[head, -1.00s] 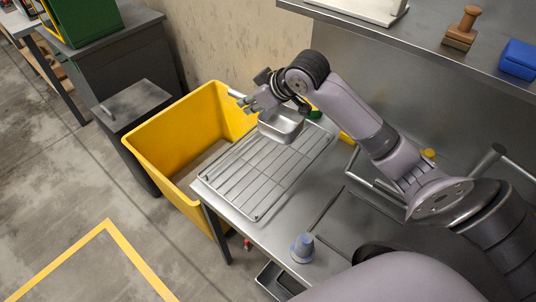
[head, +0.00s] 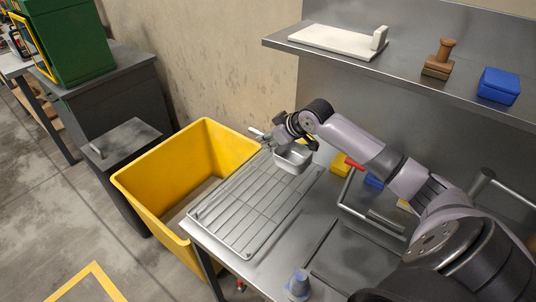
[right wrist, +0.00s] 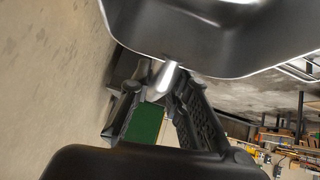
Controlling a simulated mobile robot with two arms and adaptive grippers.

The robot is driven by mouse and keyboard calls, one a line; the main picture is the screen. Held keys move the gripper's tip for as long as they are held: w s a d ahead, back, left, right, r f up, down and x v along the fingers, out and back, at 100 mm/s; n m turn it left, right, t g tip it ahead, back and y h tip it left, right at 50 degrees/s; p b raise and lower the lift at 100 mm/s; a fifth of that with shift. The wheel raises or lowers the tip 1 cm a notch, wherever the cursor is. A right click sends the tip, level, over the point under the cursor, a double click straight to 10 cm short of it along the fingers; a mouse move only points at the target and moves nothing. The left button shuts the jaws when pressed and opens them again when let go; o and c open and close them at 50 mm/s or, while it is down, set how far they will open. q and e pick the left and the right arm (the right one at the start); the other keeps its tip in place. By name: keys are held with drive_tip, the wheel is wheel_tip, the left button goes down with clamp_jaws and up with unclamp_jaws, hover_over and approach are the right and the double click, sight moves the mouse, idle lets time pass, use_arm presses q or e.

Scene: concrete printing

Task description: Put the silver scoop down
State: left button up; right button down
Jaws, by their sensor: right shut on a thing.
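The silver scoop (head: 293,160) is a square metal pan at the far end of a wire drying rack (head: 246,252). My right gripper (head: 270,139) is shut on its short handle, beyond the pan. The pan looks about level and open side up. I cannot tell whether it touches the rack or hangs just above it. In the right wrist view the scoop's pan (right wrist: 225,45) fills the top, and its handle (right wrist: 164,76) runs between the fingers of my right gripper (right wrist: 158,100). My left gripper is not in view.
A yellow bin (head: 140,197) stands left of the steel counter (head: 222,256). A shelf (head: 400,70) with a white float, a brown stamp and a blue box overhangs the back. A blue-grey cup (head: 298,286) stands at the front. Most of the rack is bare.

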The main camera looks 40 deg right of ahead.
sight(279, 150)
wheel_tip(279, 150, down, 7)
drive_tip(key=shift+r, duration=0.2)
idle(0.3)
drive_tip(key=c, duration=1.5)
unclamp_jaws()
drive_tip(key=shift+f, duration=0.1)
drive_tip(key=v, duration=1)
drive_tip(key=shift+s+r, duration=0.25)
drive_tip(key=shift+s, duration=0.1)
drive_tip(key=shift+s+r, duration=0.4)
drive_tip(key=shift+r, duration=0.15)
